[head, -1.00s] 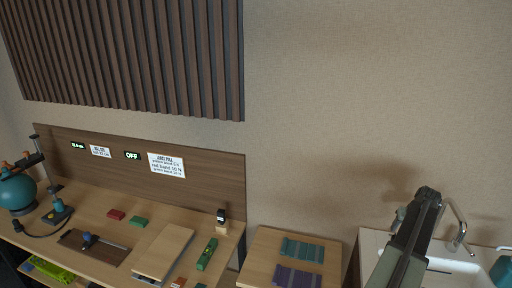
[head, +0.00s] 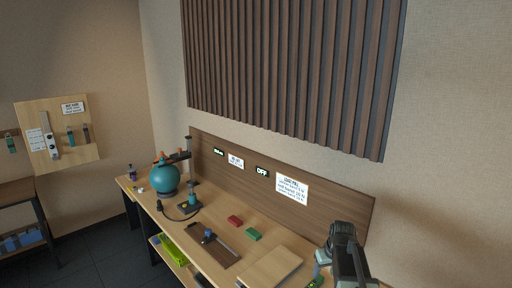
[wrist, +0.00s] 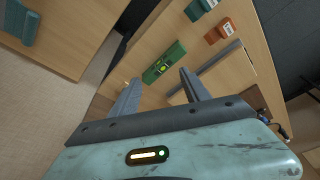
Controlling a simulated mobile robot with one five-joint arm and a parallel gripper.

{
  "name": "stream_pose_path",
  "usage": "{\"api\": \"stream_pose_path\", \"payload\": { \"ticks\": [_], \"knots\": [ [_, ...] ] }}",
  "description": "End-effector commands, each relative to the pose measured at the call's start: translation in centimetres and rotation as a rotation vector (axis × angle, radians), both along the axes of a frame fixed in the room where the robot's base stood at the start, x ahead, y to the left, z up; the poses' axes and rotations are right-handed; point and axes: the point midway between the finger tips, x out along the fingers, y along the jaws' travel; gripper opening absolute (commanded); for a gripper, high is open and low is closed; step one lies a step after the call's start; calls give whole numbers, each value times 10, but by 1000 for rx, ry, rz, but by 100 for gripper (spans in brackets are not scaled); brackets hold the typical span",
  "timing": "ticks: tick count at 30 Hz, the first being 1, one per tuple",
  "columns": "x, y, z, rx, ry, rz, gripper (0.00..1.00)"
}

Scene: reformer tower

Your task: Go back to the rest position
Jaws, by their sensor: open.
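My gripper (wrist: 160,92) is open in the wrist view, with its two grey fingers apart and nothing between them. Beyond the fingertips, a green level-like block (wrist: 164,62) lies on the wooden bench. In the head view, my arm rises at the lower right, in front of the bench's right end. My fingertips cannot be made out clearly there.
The bench (head: 222,222) carries a teal ball (head: 165,178), a red block (head: 235,220), a green block (head: 253,234) and a wooden board (head: 272,268). A tool panel (head: 58,135) hangs at the left. Dark floor (head: 105,245) is clear left of the bench.

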Motion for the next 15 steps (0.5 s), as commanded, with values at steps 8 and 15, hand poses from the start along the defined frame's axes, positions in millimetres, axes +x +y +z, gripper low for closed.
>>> {"api": "stream_pose_path", "payload": {
  "ticks": [8, 15],
  "knots": [
    [-95, 159, -6, -20, 151, 90, 55],
    [-134, 146, -8, -29, 258, -102, 55]
  ]
}}
